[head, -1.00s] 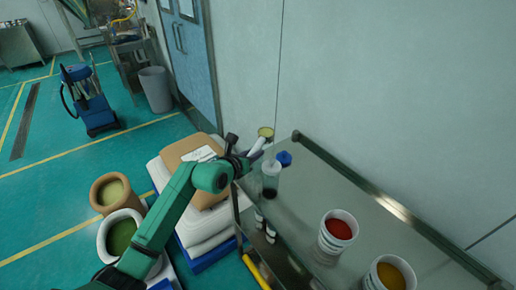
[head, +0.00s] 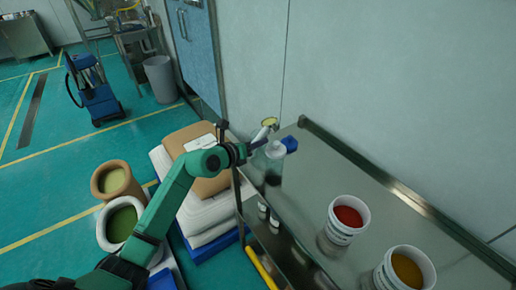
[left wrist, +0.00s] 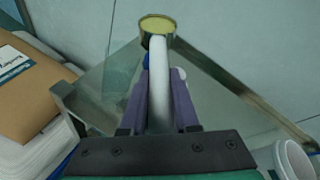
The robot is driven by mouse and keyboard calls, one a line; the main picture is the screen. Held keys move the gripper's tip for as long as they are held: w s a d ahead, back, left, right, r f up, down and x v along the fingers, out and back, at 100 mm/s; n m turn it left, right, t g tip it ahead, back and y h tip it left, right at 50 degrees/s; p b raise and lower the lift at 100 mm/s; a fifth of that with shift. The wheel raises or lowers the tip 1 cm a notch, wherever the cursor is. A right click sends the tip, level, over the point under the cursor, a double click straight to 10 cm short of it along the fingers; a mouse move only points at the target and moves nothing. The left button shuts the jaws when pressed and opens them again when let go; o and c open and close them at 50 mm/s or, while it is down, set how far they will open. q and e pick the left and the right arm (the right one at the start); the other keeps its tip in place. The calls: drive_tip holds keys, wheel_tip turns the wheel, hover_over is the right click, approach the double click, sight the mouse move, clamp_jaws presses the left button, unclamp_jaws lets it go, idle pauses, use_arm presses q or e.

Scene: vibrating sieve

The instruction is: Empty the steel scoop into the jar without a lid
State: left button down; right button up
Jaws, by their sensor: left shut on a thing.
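My left gripper (head: 246,149) is shut on the white handle of the steel scoop (head: 269,122). In the left wrist view the scoop's round bowl (left wrist: 157,25) holds yellowish stuff and looks upright. The handle runs back between the purple fingers (left wrist: 160,84). The clear jar without a lid (head: 274,156) stands on the steel table's far left corner, just right of the gripper, with something dark at its base. The scoop bowl shows above and slightly left of the jar in the head view. In the left wrist view I cannot make out the jar. My right gripper is out of view.
A blue cap (head: 290,144) shows beside the jar; what it sits on is unclear. Tubs of red (head: 348,217) and orange powder (head: 406,270) stand further right on the steel table (head: 310,200). Stacked sacks (head: 200,186) lie left of it. The wall is close behind.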

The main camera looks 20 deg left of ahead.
use_arm(q)
drive_tip(key=shift+a+f+n+h+b, duration=0.4)
drive_tip(key=shift+n+b, duration=0.4)
drive_tip(key=shift+b, duration=0.65)
drive_tip(key=b, duration=0.1)
drive_tip(key=n+h+b, duration=0.1)
drive_tip(key=shift+f+n+b, duration=0.3)
drive_tip(key=shift+b, duration=0.1)
drive_tip(key=a+n+t+h, duration=0.1)
drive_tip(key=n, duration=0.3)
drive_tip(key=r+n+t+h+b, duration=0.1)
drive_tip(key=n, duration=0.2)
drive_tip(key=a+n+t+h, duration=0.1)
drive_tip(key=n+t, duration=0.1)
drive_tip(key=n, duration=0.2)
drive_tip(key=shift+w+a+r+n+h, duration=0.25)
drive_tip(key=shift+w+a+n+h, duration=0.05)
